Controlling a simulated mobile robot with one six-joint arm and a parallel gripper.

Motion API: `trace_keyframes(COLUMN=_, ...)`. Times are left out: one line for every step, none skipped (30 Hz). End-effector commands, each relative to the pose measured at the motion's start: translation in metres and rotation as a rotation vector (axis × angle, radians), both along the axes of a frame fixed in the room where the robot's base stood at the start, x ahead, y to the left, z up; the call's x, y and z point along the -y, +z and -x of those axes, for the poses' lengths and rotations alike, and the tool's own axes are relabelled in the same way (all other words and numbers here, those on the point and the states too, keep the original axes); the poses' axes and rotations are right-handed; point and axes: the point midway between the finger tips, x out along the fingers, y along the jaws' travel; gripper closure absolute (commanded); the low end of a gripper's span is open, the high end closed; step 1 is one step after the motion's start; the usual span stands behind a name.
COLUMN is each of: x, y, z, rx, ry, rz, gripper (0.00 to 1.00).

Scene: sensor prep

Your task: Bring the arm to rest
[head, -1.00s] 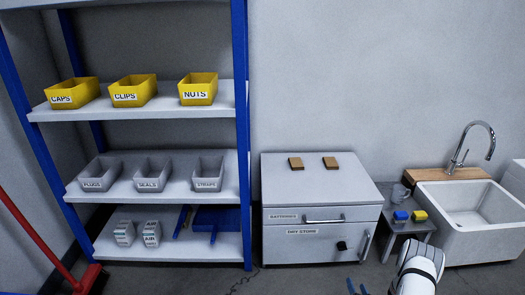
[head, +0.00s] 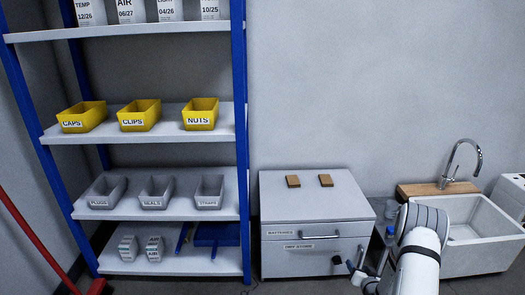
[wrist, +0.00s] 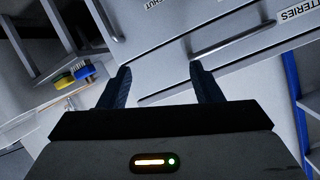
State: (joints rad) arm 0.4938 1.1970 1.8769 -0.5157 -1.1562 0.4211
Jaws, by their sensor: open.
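My gripper (wrist: 159,74) is open in the wrist view, with its two dark blue fingers apart and nothing between them. Beyond the fingers is the front of the white cabinet, with a drawer handle (wrist: 233,42) and a label ending in "TERIES". In the head view my white arm rises at the lower right, in front of the cabinet (head: 316,210) and the sink. The fingers are small and hard to make out there, low in front of the cabinet's right side.
A white sink (head: 484,235) with a tap stands at the right. A blue and white shelf (head: 160,214) holds bins at the left. Yellow (wrist: 64,81) and blue (wrist: 84,71) items show near the gripper in the wrist view.

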Motion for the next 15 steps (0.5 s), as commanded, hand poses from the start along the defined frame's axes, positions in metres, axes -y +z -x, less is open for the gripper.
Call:
trace_keyframes(x=-0.003, y=0.045, z=-0.009, rx=-0.024, ry=0.006, rz=0.032, gripper=0.41)
trace_keyframes(x=-0.004, y=0.063, z=-0.012, rx=-0.046, ry=0.007, rz=0.050, gripper=0.41)
trace_keyframes(x=-0.007, y=0.086, z=-0.016, rx=-0.076, ry=0.008, rz=0.072, gripper=0.41)
trace_keyframes(x=-0.009, y=0.103, z=-0.017, rx=-0.097, ry=0.008, rz=0.088, gripper=0.41)
trace_keyframes(x=-0.011, y=0.120, z=-0.018, rx=-0.120, ry=0.008, rz=0.104, gripper=0.41)
trace_keyframes(x=-0.015, y=0.142, z=-0.019, rx=-0.149, ry=0.009, rz=0.125, gripper=0.41)
trace_keyframes(x=-0.017, y=0.159, z=-0.019, rx=-0.172, ry=0.008, rz=0.138, gripper=0.41)
trace_keyframes(x=-0.020, y=0.176, z=-0.018, rx=-0.192, ry=0.008, rz=0.152, gripper=0.41)
trace_keyframes(x=-0.025, y=0.198, z=-0.016, rx=-0.222, ry=0.010, rz=0.170, gripper=0.41)
trace_keyframes(x=-0.028, y=0.215, z=-0.015, rx=-0.242, ry=0.009, rz=0.181, gripper=0.41)
trace_keyframes(x=-0.032, y=0.231, z=-0.012, rx=-0.264, ry=0.008, rz=0.192, gripper=0.41)
trace_keyframes(x=-0.037, y=0.254, z=-0.008, rx=-0.290, ry=0.011, rz=0.209, gripper=0.41)
trace_keyframes(x=-0.040, y=0.270, z=-0.004, rx=-0.313, ry=0.010, rz=0.218, gripper=0.41)
trace_keyframes(x=-0.045, y=0.286, z=-0.001, rx=-0.332, ry=0.012, rz=0.227, gripper=0.41)
trace_keyframes(x=-0.051, y=0.308, z=0.006, rx=-0.362, ry=0.014, rz=0.239, gripper=0.41)
